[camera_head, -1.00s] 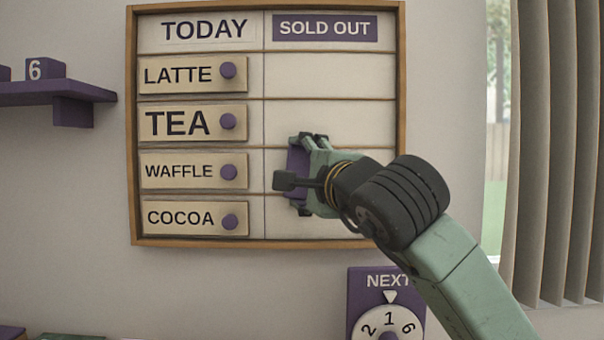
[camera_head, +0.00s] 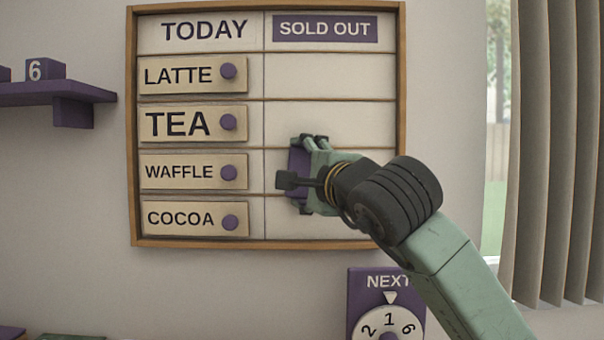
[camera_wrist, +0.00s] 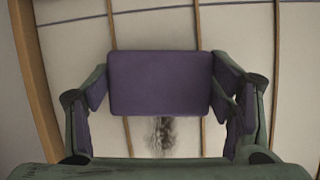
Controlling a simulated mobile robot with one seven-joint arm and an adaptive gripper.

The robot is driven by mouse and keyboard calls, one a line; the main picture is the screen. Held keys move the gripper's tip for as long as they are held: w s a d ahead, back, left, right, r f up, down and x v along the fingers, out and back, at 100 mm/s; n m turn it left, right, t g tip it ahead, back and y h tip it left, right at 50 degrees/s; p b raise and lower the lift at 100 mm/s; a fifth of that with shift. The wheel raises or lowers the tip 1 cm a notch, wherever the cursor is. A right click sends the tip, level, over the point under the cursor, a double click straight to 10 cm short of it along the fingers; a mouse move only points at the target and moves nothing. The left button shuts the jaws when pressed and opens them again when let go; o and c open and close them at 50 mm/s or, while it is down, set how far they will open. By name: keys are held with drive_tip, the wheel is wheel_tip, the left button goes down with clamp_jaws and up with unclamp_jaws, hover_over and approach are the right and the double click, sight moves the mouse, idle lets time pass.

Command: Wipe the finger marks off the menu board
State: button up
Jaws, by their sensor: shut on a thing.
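The menu board (camera_head: 330,78) hangs on the wall in a wooden frame, with a TODAY column and a SOLD OUT column. My gripper (camera_head: 306,176) is at the lower SOLD OUT column. It is shut on a purple block-like wiper (camera_wrist: 160,84), which sits between both fingers in the wrist view. The wiper is at or very close to the board; contact itself is hidden. A dark smudge (camera_wrist: 165,133) shows on the board just below the wiper in the wrist view. In the head view my gripper and arm hide that part of the board.
LATTE (camera_head: 192,74), TEA (camera_head: 192,123), WAFFLE (camera_head: 192,172) and COCOA (camera_head: 194,218) plates with purple knobs fill the left column. A NEXT dial (camera_head: 388,305) is below the board. A shelf (camera_head: 55,93) is at left, a blind (camera_head: 555,150) at right.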

drive_tip(key=shift+d, duration=5.7)
drive_tip(key=shift+a+b, duration=2)
drive_tip(key=shift+a, duration=3.75)
drive_tip(key=shift+s, duration=0.1)
drive_tip(key=shift+s+b, duration=1.05)
drive_tip(key=shift+s, duration=1.85)
drive_tip(key=shift+s, duration=0.1)
drive_tip(key=s+b, duration=0.1)
drive_tip(key=s, duration=0.1)
drive_tip(key=shift+s, duration=0.4)
